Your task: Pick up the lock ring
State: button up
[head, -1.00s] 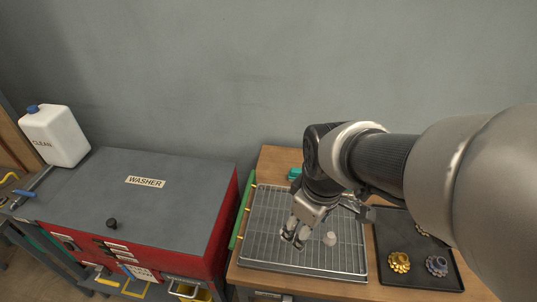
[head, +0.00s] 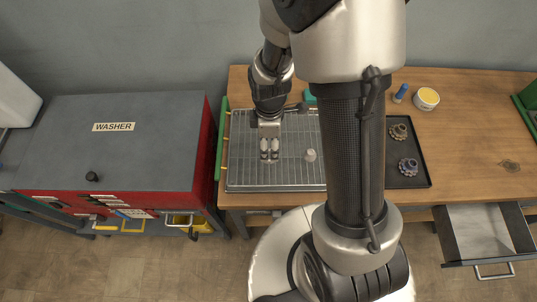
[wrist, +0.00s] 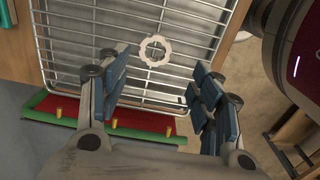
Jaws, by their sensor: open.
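The lock ring is a small pale notched ring (wrist: 143,53) lying on the wire rack in the wrist view. In the head view it shows as a small pale piece (head: 310,155) on the rack, right of my gripper. My gripper (head: 269,156) points down over the left half of the rack, apart from the ring. In the wrist view my gripper (wrist: 162,82) has its blue-padded fingers spread, with nothing between them. The ring appears beyond the fingertips there, and its whole outline is visible.
The wire rack tray (head: 240,170) sits on the wooden bench (head: 460,110). A green-edged strip with yellow pegs (head: 221,150) runs along its left side. A black tray (head: 408,180) with gears stands right. The washer (head: 130,150) is left; an open drawer (head: 480,235) juts out front right.

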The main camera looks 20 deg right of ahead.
aim_at(269, 157)
jog(key=f, duration=0.2)
jog(key=f+b, duration=0.1)
jog(key=f, duration=0.4)
jog(key=shift+w+d+f+b, duration=0.1)
jog(key=shift+w+f+b, duration=0.05)
jog(key=shift+w+b, duration=0.2)
jog(key=c, duration=1.2)
